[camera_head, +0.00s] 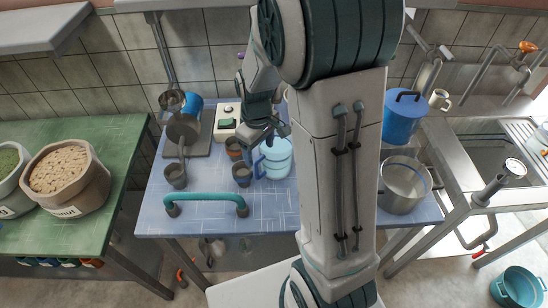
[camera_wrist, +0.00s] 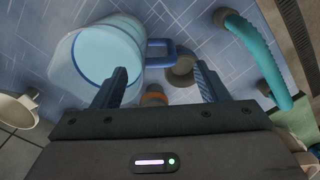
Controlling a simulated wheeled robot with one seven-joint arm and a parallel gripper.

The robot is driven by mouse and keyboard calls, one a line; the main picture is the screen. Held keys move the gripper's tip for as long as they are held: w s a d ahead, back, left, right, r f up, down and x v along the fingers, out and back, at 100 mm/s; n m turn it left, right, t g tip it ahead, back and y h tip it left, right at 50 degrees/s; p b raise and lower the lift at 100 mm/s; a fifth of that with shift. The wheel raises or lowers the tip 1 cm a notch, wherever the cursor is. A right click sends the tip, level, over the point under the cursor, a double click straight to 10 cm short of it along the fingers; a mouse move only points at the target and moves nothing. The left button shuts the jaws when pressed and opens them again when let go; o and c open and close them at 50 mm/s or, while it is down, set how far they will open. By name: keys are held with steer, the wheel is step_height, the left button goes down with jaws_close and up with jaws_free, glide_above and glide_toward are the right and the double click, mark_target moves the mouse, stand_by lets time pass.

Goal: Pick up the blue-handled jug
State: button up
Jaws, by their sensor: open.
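The jug (camera_head: 278,160) is light blue and see-through, and stands upright on the blue table. Its blue handle (camera_head: 260,167) points left in the head view. In the wrist view the jug (camera_wrist: 105,52) is at upper left, with its handle (camera_wrist: 160,46) at top centre. My gripper (camera_head: 262,138) is open and empty, just above and behind the jug's handle side. In the wrist view the handle shows just beyond the gap between the fingertips (camera_wrist: 160,72), and the left finger overlaps the jug's wall. I cannot tell whether they touch.
A grey cup (camera_head: 242,175) stands close left of the handle, with an orange-banded cup (camera_head: 234,146) behind. Another grey cup (camera_head: 176,176) is farther left. A teal bar (camera_head: 206,198) runs along the front edge. A blue canister (camera_head: 402,118) and a metal pot (camera_head: 405,190) stand right.

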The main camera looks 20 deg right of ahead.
mark_target(260, 158)
steer(key=shift+f, duration=1.95)
jaws_close()
steer(key=shift+w, duration=0.1)
steer(key=shift+r, duration=0.1)
